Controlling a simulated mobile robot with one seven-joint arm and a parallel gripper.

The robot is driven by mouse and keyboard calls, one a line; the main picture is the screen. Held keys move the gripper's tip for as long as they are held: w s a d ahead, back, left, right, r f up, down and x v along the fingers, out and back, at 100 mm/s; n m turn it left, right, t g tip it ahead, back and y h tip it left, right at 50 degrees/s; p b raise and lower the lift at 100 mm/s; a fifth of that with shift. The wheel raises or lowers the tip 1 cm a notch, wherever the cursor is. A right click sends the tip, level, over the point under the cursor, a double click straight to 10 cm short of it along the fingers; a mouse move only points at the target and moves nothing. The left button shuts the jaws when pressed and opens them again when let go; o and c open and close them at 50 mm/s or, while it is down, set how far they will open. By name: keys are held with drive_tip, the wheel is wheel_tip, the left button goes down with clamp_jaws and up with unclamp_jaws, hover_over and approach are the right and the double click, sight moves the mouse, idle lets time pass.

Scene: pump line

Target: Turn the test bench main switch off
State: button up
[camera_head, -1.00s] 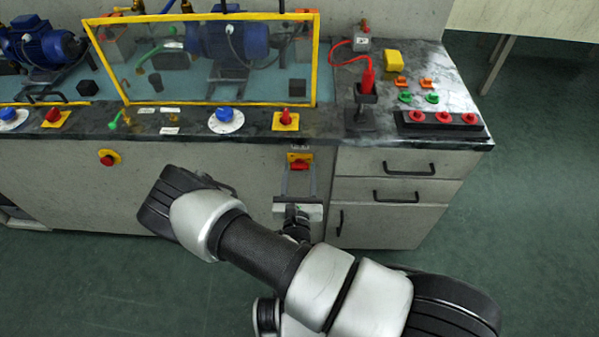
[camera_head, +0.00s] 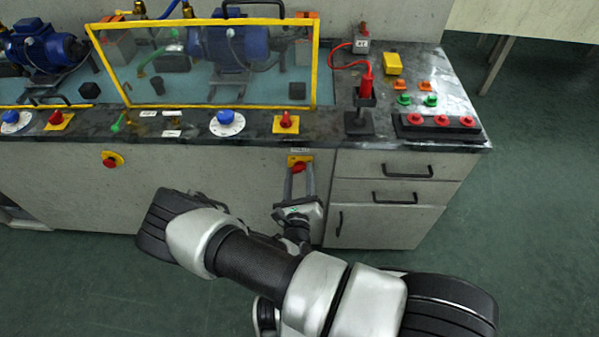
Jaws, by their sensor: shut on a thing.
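The main switch, a red handle (camera_head: 298,168) on a yellow plate (camera_head: 305,159), is on the grey cabinet front below the worktop edge, left of the drawers. The handle now looks tilted. My gripper (camera_head: 299,172) reaches up to it from below, with its two fingers on either side of the red handle, shut on it. The fingers and palm hide part of the switch; its exact angle is hard to read.
A red knob on a yellow plate (camera_head: 286,123) and a blue dial (camera_head: 227,122) sit on the worktop above. A red button on yellow (camera_head: 112,160) is on the cabinet front at left. Drawers with black handles (camera_head: 407,170) stand right. A yellow-framed guard (camera_head: 205,106) is above.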

drive_tip(key=n+p, duration=0.1)
drive_tip(key=n, duration=0.5)
drive_tip(key=shift+n, duration=0.3)
drive_tip(key=n, duration=0.6)
drive_tip(key=shift+p, duration=0.3)
drive_tip(key=shift+d+f+n, duration=0.1)
drive_tip(key=shift+n, duration=0.3)
drive_tip(key=o, duration=1.1)
drive_tip(key=shift+c, duration=0.2)
drive_tip(key=s+p, duration=0.1)
drive_tip(key=s, duration=1.6)
drive_tip(key=shift+s+a, duration=0.25)
drive_tip(key=shift+a, duration=0.1)
